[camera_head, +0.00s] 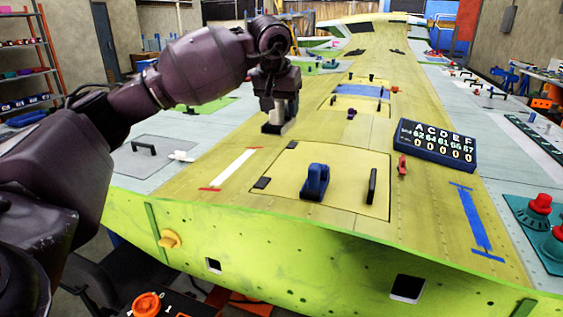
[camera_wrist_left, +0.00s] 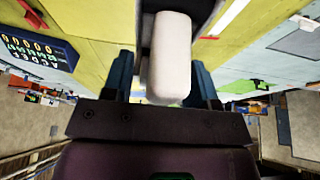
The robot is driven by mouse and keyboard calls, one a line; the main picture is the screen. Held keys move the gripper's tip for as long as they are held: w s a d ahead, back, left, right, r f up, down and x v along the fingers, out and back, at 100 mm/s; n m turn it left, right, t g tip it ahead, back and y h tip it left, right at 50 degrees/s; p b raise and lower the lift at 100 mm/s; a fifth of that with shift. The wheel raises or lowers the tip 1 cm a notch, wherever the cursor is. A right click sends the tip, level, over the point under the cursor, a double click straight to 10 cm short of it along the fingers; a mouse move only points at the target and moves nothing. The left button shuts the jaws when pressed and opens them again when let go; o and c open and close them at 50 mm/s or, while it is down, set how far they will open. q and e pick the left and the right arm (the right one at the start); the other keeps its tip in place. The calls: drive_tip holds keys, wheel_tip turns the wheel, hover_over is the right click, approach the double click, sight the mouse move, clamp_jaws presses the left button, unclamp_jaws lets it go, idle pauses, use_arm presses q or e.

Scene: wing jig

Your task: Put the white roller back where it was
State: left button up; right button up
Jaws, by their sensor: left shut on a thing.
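The white roller (camera_wrist_left: 168,58) is between the fingers of my left gripper (camera_wrist_left: 165,80) in the left wrist view. In the head view, my left gripper (camera_head: 279,104) points down over the yellow-green wing panel, and a small pale part of the roller (camera_head: 277,117) shows below it. A dark block or holder (camera_head: 272,128) is directly under the roller; I cannot tell whether the roller rests in it. A white strip with red ends (camera_head: 234,168) lies on the wing left of and nearer than the gripper. My right gripper is not in view.
A blue-handled tool (camera_head: 315,182) and a black bar (camera_head: 372,186) sit on the near panel. A dark blue number board (camera_head: 437,146) stands to the right. Red knobs on teal bases (camera_head: 540,204) are at the far right. The wing's front edge drops off nearby.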

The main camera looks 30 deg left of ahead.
use_arm(q)
wheel_tip(320, 180, down, 13)
drive_tip(key=shift+d+r+p, duration=0.1)
drive_tip(key=shift+p, duration=0.4)
drive_tip(key=shift+f, duration=0.35)
drive_tip(key=shift+f+b, duration=0.3)
drive_tip(key=shift+f, duration=0.05)
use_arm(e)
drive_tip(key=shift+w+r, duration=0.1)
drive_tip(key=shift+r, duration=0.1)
use_arm(q)
drive_tip(key=shift+f, duration=0.15)
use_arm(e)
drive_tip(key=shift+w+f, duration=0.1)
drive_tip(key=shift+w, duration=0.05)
use_arm(q)
drive_tip(key=o, duration=0.8)
drive_tip(key=shift+o, duration=0.2)
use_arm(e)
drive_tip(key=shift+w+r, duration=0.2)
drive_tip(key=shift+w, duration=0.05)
